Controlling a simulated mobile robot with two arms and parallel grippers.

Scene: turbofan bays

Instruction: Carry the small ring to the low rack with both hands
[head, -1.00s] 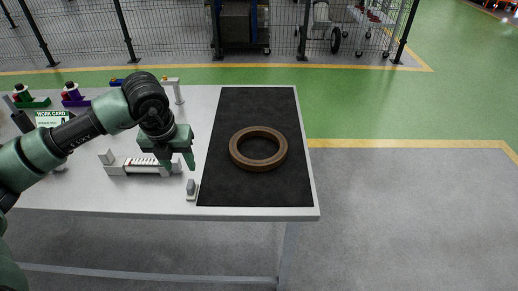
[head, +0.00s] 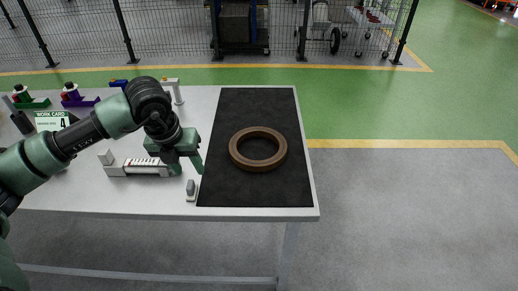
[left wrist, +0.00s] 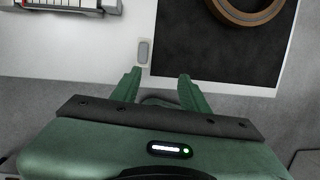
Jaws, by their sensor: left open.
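The small ring (head: 258,149) is brown and lies flat on a black mat (head: 236,190) at the right end of the white table. It also shows, cut off by the top edge, in the left wrist view (left wrist: 246,16). My left gripper (head: 188,170) is open and empty, to the left of the ring and apart from it, above the table near the mat's left edge. In the left wrist view its two green fingers (left wrist: 160,82) stand spread with nothing between them. My right gripper is in neither view. I do not see the low rack.
A work card (head: 52,120) and coloured holders (head: 78,97) are at the left. Floor right of the table is clear; a mesh fence (head: 170,30) stands behind.

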